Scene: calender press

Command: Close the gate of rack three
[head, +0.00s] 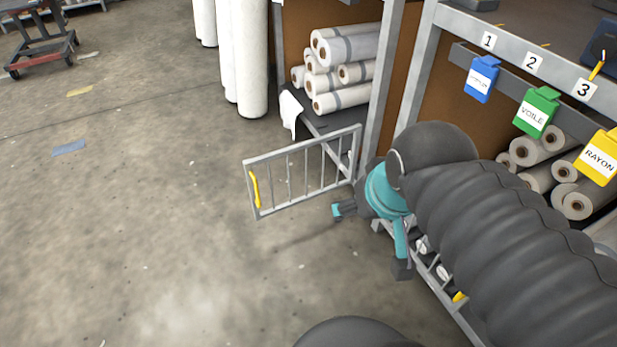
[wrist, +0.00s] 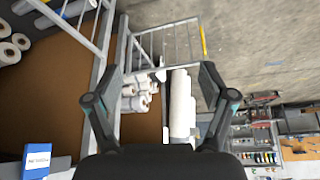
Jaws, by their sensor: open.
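A grey barred gate (head: 300,172) with a yellow handle (head: 254,188) stands swung out over the floor, its right end at a rack post. It also shows at the top of the wrist view (wrist: 168,46). A second barred gate (head: 430,262) is partly hidden under my arm, with a yellow piece low on it. My gripper (head: 370,240) is open and empty, to the right of and nearer than the swung-out gate, apart from its handle. Number plates 1, 2 and 3 (head: 583,89) sit on the near rack's top rail; I cannot tell which gate belongs to plate 3.
Blue, green and yellow (head: 598,157) tags hang on the near rack, the yellow one reading RAYON. Fabric rolls (head: 340,70) fill the far rack, with a white cloth (head: 290,112) at its edge. White rolls (head: 240,60) stand upright behind.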

